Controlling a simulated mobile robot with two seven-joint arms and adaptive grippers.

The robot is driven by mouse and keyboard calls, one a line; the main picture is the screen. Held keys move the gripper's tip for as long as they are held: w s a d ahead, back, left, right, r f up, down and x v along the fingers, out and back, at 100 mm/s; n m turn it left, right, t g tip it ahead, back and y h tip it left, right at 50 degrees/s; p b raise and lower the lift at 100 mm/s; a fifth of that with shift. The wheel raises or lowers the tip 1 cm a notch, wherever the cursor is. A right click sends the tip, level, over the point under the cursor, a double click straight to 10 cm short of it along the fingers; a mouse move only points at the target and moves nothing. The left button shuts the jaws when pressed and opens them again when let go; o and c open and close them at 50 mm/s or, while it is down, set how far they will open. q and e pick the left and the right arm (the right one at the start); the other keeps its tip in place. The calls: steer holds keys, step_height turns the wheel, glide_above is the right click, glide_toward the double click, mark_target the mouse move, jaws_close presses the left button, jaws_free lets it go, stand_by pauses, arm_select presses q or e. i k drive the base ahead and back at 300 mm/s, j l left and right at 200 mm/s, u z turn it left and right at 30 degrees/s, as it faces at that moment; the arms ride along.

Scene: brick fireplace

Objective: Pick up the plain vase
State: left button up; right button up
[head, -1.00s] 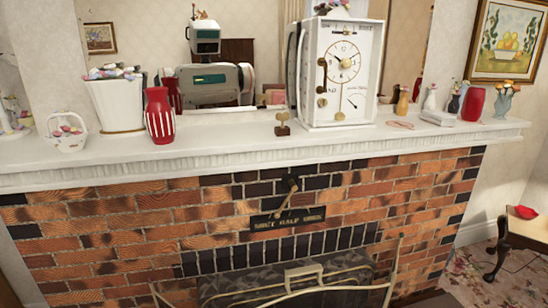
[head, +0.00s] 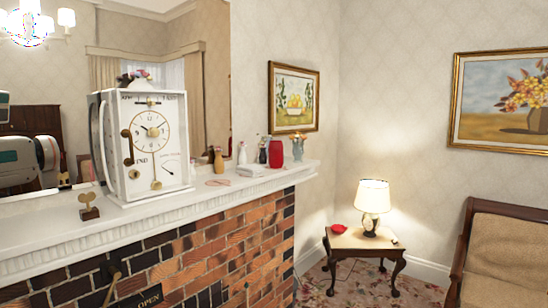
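A plain red vase (head: 276,153) without stripes stands upright near the right end of the white mantel shelf (head: 232,186). A dark small vase (head: 262,151) is just left of it, and a blue-grey vase with flowers (head: 298,149) is just right. A white bottle-like vase (head: 242,154) and a tan one (head: 219,162) stand further left. Neither of my grippers is in view.
A large white clock box (head: 146,145) and a small brass key on a stand (head: 89,206) are on the mantel. A white folded item (head: 251,170) lies before the vases. A lamp (head: 372,205) stands on a low table (head: 357,241); a brown chair (head: 506,255) is at right.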

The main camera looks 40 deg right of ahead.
mark_target(276, 150)
steer(key=i+l+u, duration=0.1)
steer(key=l, duration=0.4)
steer(key=i+l+u, duration=0.1)
steer(key=l, duration=0.35)
steer(key=i+l+u, duration=0.15)
steer(key=l, duration=0.35)
steer(key=k, duration=0.05)
